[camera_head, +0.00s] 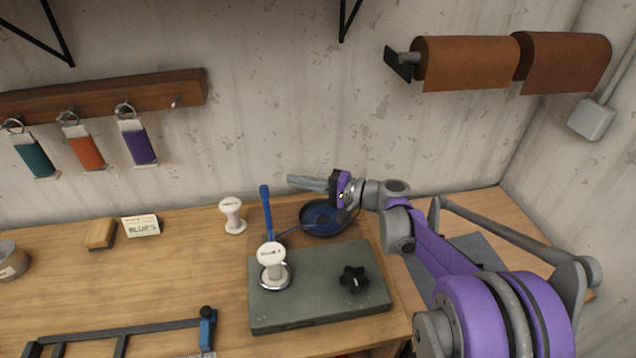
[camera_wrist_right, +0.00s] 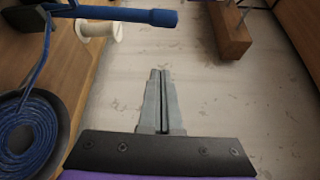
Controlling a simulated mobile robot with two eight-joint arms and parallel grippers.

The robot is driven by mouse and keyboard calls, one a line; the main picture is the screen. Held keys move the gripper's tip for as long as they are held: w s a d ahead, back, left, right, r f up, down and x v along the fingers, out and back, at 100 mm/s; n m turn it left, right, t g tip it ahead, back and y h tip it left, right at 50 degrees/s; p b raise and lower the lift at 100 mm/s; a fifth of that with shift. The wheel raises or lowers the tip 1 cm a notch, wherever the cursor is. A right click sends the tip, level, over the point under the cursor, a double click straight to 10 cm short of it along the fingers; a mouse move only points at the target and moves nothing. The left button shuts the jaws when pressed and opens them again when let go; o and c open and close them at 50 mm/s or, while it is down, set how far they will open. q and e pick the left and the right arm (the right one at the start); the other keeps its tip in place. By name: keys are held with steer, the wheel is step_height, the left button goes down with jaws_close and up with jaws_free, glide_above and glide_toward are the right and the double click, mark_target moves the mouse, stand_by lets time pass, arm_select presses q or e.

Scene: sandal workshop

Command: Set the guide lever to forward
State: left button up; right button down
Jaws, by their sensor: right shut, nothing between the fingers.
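A blue upright lever (camera_head: 266,208), which looks like the guide lever, stands at the back left of the grey-green machine base (camera_head: 320,300). Its blue grip (camera_wrist_right: 145,16) crosses the top of the right wrist view. My right gripper (camera_head: 291,181) is shut and empty. Its fingers point left, above the back of the table and just right of the lever's top, apart from it. The closed fingers (camera_wrist_right: 160,75) also show in the right wrist view. My left gripper is not in view.
A dark round dish with blue coil (camera_head: 325,218) lies below my right gripper. White spools (camera_head: 232,214) stand left of the lever and on the base. A black star knob (camera_head: 354,279) sits on the base. The wall is close behind.

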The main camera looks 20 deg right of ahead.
steer(key=shift+s+a+r+p, duration=0.15)
steer(key=shift+s+a, duration=0.2)
steer(key=shift+a, duration=0.8)
steer(key=shift+s+a+f+p, duration=0.15)
steer(key=shift+s+a, duration=0.15)
steer(key=shift+a, duration=0.8)
steer(key=shift+r, duration=0.1)
steer(key=shift+s+a+r, duration=0.1)
steer(key=shift+s+a, duration=0.1)
steer(key=shift+s, duration=0.95)
steer(key=shift+w, duration=0.1)
